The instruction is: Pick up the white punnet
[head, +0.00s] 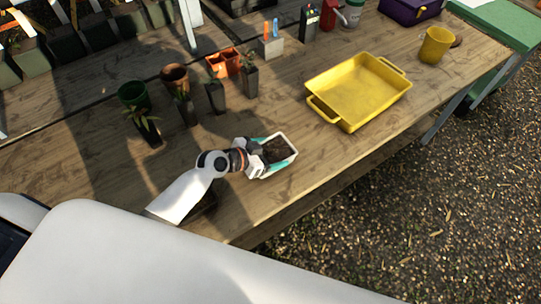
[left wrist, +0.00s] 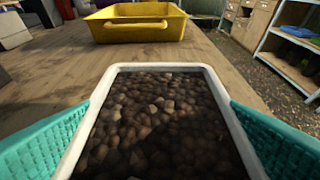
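The white punnet (head: 291,142) is a small rectangular tub filled with dark brown pebbly material, near the front edge of the wooden bench. It fills the middle of the left wrist view, where its white rim (left wrist: 160,67) shows. My left gripper (head: 271,150) is around the punnet, with one teal finger on each side. In the left wrist view the fingers (left wrist: 160,135) lie close against its left and right walls. Whether the punnet's base touches the bench is hidden. My right gripper is in neither view.
A yellow tray (head: 345,118) lies to the right on the bench (head: 215,215), with a yellow pot (head: 435,45) beyond it. Dark square pots with plants (head: 187,110), a green pot (head: 133,93) and terracotta pots (head: 174,76) stand behind the gripper. Bare wood separates punnet and tray.

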